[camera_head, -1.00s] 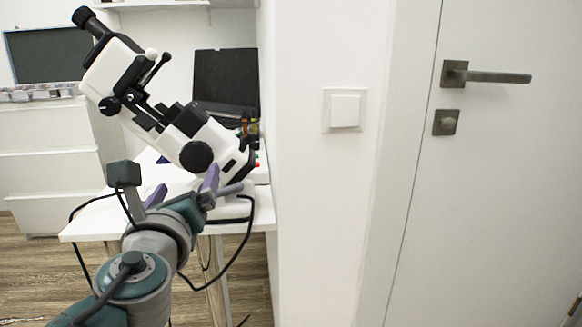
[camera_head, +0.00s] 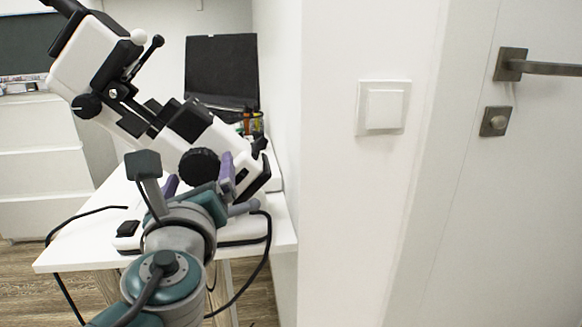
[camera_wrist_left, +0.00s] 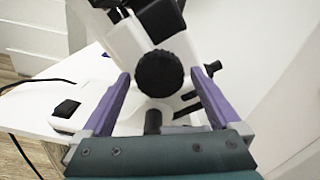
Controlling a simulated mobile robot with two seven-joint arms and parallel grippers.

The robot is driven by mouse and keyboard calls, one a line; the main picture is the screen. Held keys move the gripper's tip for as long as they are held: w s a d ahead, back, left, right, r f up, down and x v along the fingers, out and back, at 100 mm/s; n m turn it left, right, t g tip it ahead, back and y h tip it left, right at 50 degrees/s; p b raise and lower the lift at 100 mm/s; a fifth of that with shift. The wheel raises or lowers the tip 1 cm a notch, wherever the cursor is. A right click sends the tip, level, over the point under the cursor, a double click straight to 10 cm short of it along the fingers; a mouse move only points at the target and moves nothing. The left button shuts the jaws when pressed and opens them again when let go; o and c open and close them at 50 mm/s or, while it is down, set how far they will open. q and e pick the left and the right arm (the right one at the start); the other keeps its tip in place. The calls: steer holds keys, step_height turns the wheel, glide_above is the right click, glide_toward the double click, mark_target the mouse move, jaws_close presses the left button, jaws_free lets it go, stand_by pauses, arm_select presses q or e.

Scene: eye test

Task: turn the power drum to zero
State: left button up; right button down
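A white and black lensmeter-like instrument (camera_head: 75,60) stands tilted on the white table. A round black ribbed knob, which looks like the power drum (camera_head: 200,167), sits on its side. The knob also shows in the left wrist view (camera_wrist_left: 160,73), centred ahead of the fingers. My left gripper (camera_head: 198,174) is open, with its purple fingers apart to either side of the knob in the picture. I cannot tell whether they touch it or how far off it is. I can read no scale on the knob. My right gripper is not in view.
The white table (camera_head: 75,250) carries a black switch (camera_head: 127,229) on the instrument's base and dark cables (camera_head: 262,265). A black panel (camera_head: 222,68) stands behind. A wall with a light switch (camera_head: 384,108) and a door handle (camera_head: 545,68) are to the right.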

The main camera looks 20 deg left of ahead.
arm_select(q)
steer(key=c, duration=1.2)
steer(key=shift+n, duration=0.3)
steer(key=n+b, duration=0.1)
steer(key=n, duration=0.1)
steer(key=shift+f+n+b, duration=0.1)
steer(key=shift+n+b, duration=0.2)
steer(key=shift+b, duration=0.05)
steer(key=n+b, duration=0.2)
steer(key=n, duration=0.1)
steer(key=shift+n, duration=0.3)
steer(key=n+b, duration=0.2)
steer(key=n, duration=0.2)
steer(key=shift+n+b, duration=0.7)
steer(key=shift+n, duration=1)
